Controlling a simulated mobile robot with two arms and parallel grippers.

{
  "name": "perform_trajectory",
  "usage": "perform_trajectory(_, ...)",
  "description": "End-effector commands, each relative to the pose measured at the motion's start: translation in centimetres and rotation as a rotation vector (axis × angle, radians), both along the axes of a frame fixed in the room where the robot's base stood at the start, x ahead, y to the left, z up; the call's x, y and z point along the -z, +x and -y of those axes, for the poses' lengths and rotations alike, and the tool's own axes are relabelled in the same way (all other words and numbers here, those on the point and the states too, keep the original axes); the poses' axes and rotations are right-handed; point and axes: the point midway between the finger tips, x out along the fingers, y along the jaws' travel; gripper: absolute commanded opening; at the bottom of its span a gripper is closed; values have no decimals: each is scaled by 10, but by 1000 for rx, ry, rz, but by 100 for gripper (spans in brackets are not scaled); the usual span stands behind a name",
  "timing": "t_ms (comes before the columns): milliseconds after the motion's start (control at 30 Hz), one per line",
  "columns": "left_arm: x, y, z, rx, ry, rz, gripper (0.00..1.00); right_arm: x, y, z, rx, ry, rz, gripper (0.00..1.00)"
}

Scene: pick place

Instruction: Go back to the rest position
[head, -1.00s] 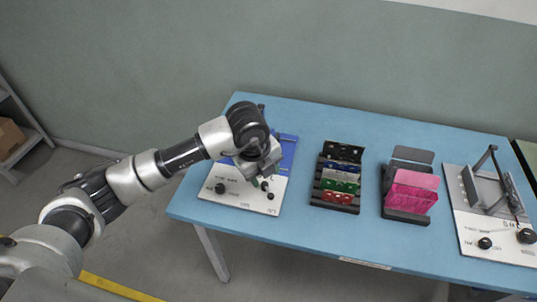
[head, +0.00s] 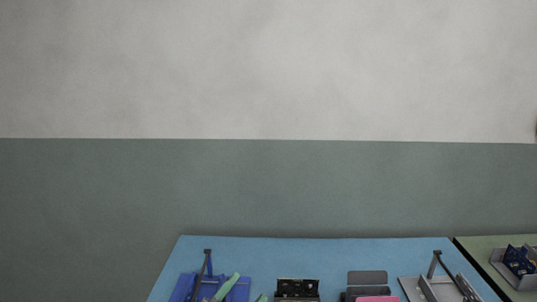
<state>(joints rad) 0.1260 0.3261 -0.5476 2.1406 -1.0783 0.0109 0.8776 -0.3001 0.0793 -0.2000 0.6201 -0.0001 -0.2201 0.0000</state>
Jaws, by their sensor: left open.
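My left gripper (head: 245,293) shows only by its two green fingertips at the bottom edge of the head view. The fingertips are apart, with nothing seen between them. They appear in front of the blue fixture (head: 183,289) at the left end of the blue table. The rest of the left arm is below the picture. My right gripper is not in view.
The blue table (head: 330,250) spans the bottom. On it are a black holder (head: 297,287), a grey holder (head: 367,278) with a pink item (head: 377,299), and a grey fixture (head: 440,289). A grey bin (head: 498,263) sits on a green table (head: 480,243) at right.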

Motion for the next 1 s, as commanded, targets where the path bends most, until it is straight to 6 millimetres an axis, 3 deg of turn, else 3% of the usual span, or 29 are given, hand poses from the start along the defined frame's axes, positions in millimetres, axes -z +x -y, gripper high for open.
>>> perform_trajectory(133,37,11,-67,-338,-160,-292,48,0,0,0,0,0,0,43)
perform_trajectory(200,67,7,-96,-481,-188,-463,48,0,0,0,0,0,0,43)
perform_trajectory(267,96,-3,-118,-587,-189,-625,48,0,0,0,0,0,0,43)
perform_trajectory(400,162,-45,-151,-745,-130,-1006,48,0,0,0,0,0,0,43)
perform_trajectory(600,217,-113,-165,-788,4,-1408,48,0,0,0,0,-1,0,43)
perform_trajectory(867,249,-197,-165,-700,183,-1797,48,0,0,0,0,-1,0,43)
perform_trajectory(900,255,-203,-164,-683,205,-1832,48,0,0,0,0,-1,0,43)
perform_trajectory(1000,283,-192,-163,-689,207,-1832,48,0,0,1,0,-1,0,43)
